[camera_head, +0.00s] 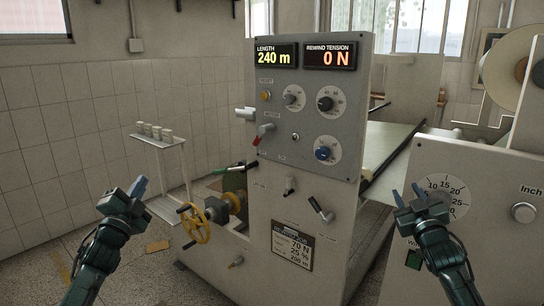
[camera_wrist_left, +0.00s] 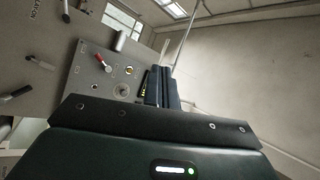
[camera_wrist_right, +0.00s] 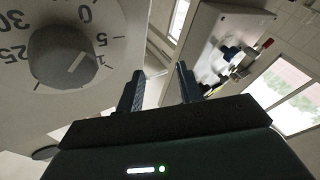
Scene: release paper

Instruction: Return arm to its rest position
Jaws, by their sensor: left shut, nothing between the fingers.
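My left gripper (camera_head: 139,188) is raised in free air at the left of the head view, apart from the machine. Its fingers (camera_wrist_left: 163,88) lie together in the left wrist view, with nothing between them. My right gripper (camera_head: 408,194) is in front of the right-hand cabinet, over the left part of the scale dial. Its fingers (camera_wrist_right: 160,88) stand apart in the right wrist view, with nothing between them. A large grey knob (camera_wrist_right: 65,55) on a numbered dial shows close to the left of them. I cannot tell whether the right gripper touches the cabinet.
The control panel (camera_head: 275,140) reads length 240 m and rewind tension 0 N. A yellow handwheel (camera_head: 196,224) juts out from its left side. A small white stand (camera_head: 163,139) holds several pale cups. The right cabinet (camera_head: 490,165) carries an Inch button (camera_head: 523,213).

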